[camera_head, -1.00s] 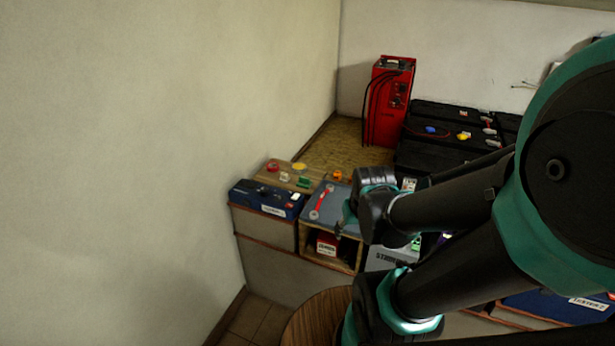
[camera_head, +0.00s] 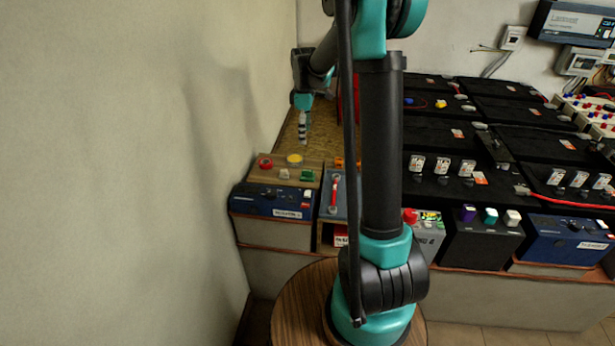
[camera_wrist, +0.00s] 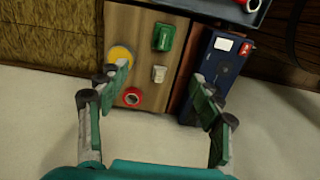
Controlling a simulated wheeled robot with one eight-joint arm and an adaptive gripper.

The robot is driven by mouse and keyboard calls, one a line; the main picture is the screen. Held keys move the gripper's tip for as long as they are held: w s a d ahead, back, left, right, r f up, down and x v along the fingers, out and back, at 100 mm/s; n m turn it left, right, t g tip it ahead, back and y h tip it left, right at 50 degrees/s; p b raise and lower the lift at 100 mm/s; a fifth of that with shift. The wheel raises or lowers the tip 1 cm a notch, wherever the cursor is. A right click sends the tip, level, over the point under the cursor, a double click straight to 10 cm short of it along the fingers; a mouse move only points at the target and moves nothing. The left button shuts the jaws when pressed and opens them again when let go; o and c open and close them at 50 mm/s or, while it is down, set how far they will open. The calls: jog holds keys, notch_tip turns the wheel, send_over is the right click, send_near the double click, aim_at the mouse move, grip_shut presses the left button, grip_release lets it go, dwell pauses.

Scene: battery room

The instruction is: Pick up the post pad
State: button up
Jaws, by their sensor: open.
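Small items lie on a wooden board (camera_head: 262,180). The red ring, likely the post pad, shows in the wrist view (camera_wrist: 131,97), near the board's lower edge. My gripper (camera_head: 303,139) is above and behind the board in the head view. In the wrist view my gripper (camera_wrist: 160,74) is open and empty; its left finger partly covers the yellow disc's edge. The red ring appears between the fingers, nearer the left one.
A blue unit (camera_head: 272,201) stands in front of the board, close to the left wall (camera_head: 130,170). A grey-topped wooden box with a red-ended tool (camera_head: 334,195) is to the right. Black batteries (camera_head: 450,155) fill the right side.

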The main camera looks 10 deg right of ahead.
send_over(303, 170)
jog(key=f, duration=1.1)
jog(key=shift+w+d+f, duration=0.3)
jog(key=shift+f, duration=0.1)
jog(key=shift+s+a+f, duration=0.15)
jog(key=shift+a+f, duration=0.05)
jog(key=shift+f, duration=1.25)
jog(key=shift+s+a+f, duration=0.15)
jog(key=shift+f, duration=1.25)
jog(key=c, duration=1.1)
jog(key=shift+o, duration=0.2)
jog(key=shift+r, duration=0.1)
notch_tip(303, 170, up, 20)
